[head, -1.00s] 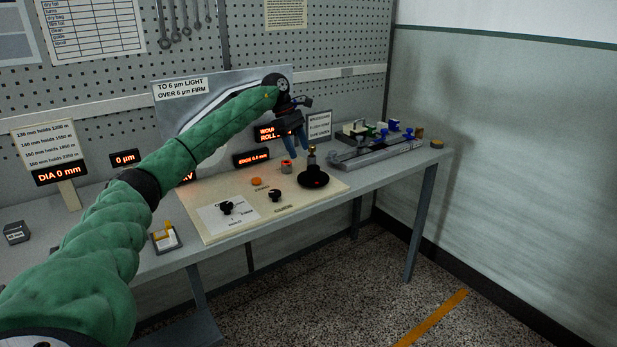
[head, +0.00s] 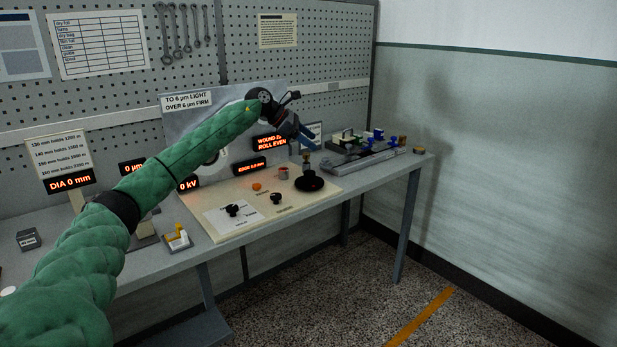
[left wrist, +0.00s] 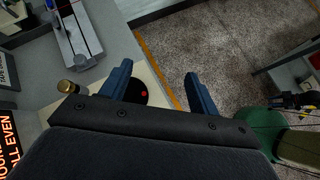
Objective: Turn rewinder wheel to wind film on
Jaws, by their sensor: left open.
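The rewinder wheel looks to be the black disc (head: 309,184) on the pale panel, with a brass-topped knob (head: 306,164) standing at its back edge. In the left wrist view the black disc (left wrist: 138,93) with a red dot shows partly behind a blue finger, and the brass knob (left wrist: 68,87) lies to its left. My left gripper (head: 303,126) is open and empty, above and behind the disc in the head view, apart from it. In the left wrist view its blue fingers (left wrist: 158,72) stand wide apart with floor between them. My right gripper cannot be made out.
The pale panel (head: 222,222) also bears black knobs and an orange button (head: 257,187). Lit displays stand behind it. A grey rail fixture (head: 360,160) with coloured parts is to the right. Floor lies open in front.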

